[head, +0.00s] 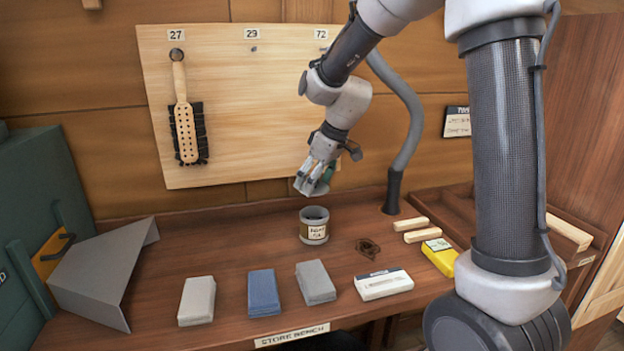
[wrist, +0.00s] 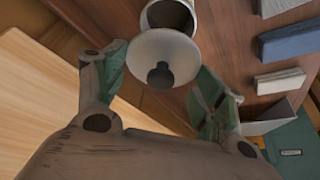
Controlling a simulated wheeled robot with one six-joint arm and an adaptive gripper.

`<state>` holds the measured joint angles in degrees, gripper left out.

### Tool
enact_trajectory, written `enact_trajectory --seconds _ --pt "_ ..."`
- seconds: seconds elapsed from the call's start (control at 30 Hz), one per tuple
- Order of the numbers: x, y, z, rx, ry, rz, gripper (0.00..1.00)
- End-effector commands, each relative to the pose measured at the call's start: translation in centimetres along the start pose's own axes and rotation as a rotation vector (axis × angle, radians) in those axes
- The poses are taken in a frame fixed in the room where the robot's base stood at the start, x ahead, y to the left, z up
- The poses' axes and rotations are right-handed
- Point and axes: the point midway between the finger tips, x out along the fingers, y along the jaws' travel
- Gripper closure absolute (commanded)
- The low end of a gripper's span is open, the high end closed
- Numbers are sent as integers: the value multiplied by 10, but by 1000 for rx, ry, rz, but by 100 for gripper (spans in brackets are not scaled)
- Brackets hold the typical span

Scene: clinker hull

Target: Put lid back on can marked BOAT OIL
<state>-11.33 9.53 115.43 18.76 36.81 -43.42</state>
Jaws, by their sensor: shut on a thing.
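The can (head: 314,232) stands upright and open on the bench, its dark inside showing. Its pale label has lettering too small to read surely. It also shows at the top of the wrist view (wrist: 167,20). My gripper (head: 314,180) is above the can, apart from it. In the wrist view my gripper (wrist: 163,72) has its two fingers on either side of a round pale lid (wrist: 150,48) with a dark knob, and is shut on it. The lid overlaps the can's near side in that view. In the head view the fingers partly hide the lid.
Several blocks lie along the bench front, among them a blue block (head: 261,292) and a grey block (head: 315,282). A yellow box (head: 439,257) and a dark stain (head: 367,247) are right of the can. A grey hose (head: 408,120) stands behind. A brush (head: 186,125) hangs on the board.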

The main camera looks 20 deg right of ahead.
Motion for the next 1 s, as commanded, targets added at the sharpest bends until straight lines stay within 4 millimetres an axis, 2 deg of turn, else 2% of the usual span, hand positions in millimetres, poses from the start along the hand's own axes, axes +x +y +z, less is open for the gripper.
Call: enact_trajectory --seconds 0.6,1.0 --pt "50 0 21 -8 -1 -4 50" --pt "59 0 24 -7 0 -2 50"
